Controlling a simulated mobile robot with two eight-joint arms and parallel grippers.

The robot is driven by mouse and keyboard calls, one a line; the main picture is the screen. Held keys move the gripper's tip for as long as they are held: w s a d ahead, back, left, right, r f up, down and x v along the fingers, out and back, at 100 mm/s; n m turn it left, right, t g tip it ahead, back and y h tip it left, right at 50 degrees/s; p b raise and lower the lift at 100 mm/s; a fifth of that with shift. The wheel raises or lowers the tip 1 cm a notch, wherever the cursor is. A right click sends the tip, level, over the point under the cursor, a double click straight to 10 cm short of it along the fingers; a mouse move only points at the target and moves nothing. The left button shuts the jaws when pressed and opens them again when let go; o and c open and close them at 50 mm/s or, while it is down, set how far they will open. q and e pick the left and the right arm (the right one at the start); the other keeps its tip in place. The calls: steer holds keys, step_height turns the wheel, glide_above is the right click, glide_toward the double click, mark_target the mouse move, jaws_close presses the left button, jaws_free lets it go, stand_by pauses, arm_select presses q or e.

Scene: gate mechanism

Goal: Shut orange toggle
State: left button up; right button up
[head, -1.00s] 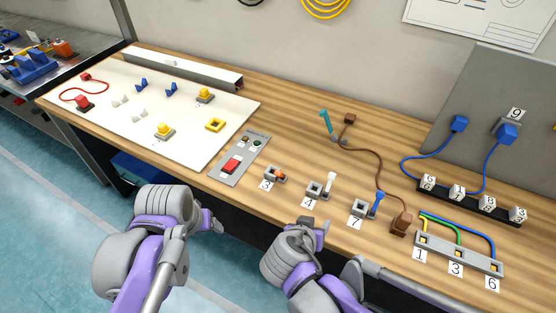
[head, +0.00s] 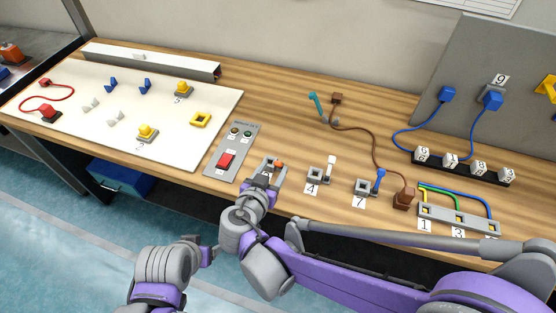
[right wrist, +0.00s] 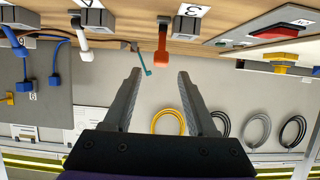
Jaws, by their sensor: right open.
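The orange toggle (head: 279,164) sits on its small grey base near the front edge of the wooden bench, left of the white toggle. In the right wrist view, which is upside down, its orange lever (right wrist: 162,44) stands out from the bench, beyond the fingertips and between their lines. My right gripper (head: 265,172) is open at the toggle's front left and partly hides its base. In the right wrist view both fingers (right wrist: 160,76) are apart with nothing between them. My left gripper (head: 206,251) hangs low in front of the bench; its jaw opening is unclear.
To the right stand a white toggle (head: 331,163) and a blue toggle (head: 379,178). A grey panel with a red rocker switch (head: 226,160) lies to the left. A brown plug (head: 404,198) and cable lie farther right.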

mark_target(279, 164)
steer(key=x, duration=0.5)
steer(key=shift+w+f, duration=0.1)
jaws_close()
